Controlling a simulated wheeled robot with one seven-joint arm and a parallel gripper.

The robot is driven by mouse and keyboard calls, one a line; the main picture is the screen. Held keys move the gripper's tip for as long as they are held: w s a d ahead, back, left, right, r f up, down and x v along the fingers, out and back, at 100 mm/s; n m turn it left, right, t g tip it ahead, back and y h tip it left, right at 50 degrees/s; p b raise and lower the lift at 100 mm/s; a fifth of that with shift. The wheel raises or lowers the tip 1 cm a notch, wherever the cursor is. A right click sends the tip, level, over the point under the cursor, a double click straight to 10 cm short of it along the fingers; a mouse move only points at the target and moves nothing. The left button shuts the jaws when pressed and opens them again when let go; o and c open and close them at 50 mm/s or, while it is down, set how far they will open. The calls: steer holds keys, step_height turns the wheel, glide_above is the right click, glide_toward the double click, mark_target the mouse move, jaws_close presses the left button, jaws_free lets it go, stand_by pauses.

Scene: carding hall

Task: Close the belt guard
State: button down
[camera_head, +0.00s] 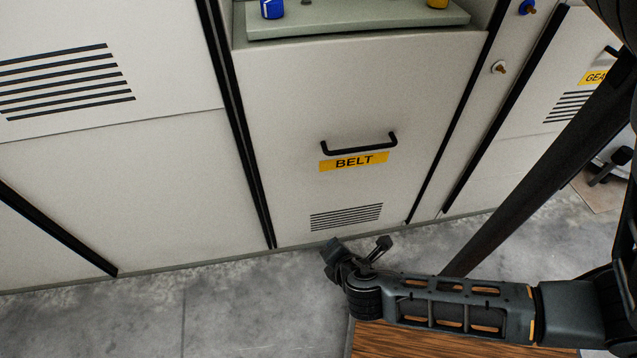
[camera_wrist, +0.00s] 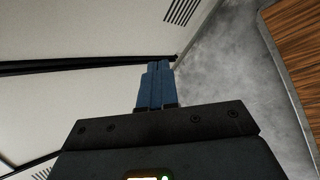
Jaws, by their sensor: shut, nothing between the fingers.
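The belt guard (camera_head: 280,110) is a pale panel with a black bar handle (camera_head: 359,145), a yellow BELT label (camera_head: 354,161) and a slatted vent (camera_head: 346,216) low down. It stands between two dark strips and looks about flush with the neighbouring panels; I see no clear gap. My gripper (camera_head: 334,249) is low in front of the guard's bottom edge, below the handle and apart from it. In the wrist view its blue fingers (camera_wrist: 157,68) are shut together and empty, pointing toward a panel's lower edge by the floor.
A ledge (camera_head: 360,24) with blue and yellow parts sits above the guard. A vented panel (camera_head: 100,150) stands left, and a panel with a partly hidden yellow label (camera_head: 595,76) right. A wooden surface (camera_head: 420,342) lies under my arm. Grey floor (camera_head: 230,310) is clear at left.

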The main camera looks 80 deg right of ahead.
steer(key=w+d+f+n+g+h+b, duration=0.2)
steer(key=w+d+f+g+h+b, duration=0.15)
steer(key=d+f, duration=0.2)
steer(key=w+d+r+m+g+h+b, duration=0.2)
steer(key=w+r+g+h+b, duration=0.4)
steer(key=w+g+h+b, duration=0.45)
steer(key=s+d+r+g+y+p, duration=0.2)
steer(key=s+d+r+p, duration=0.5)
steer(key=d+r, duration=0.1)
steer(key=shift+d+r+y, duration=0.15)
steer(key=shift+d+y, duration=0.25)
steer(key=shift+d, duration=0.1)
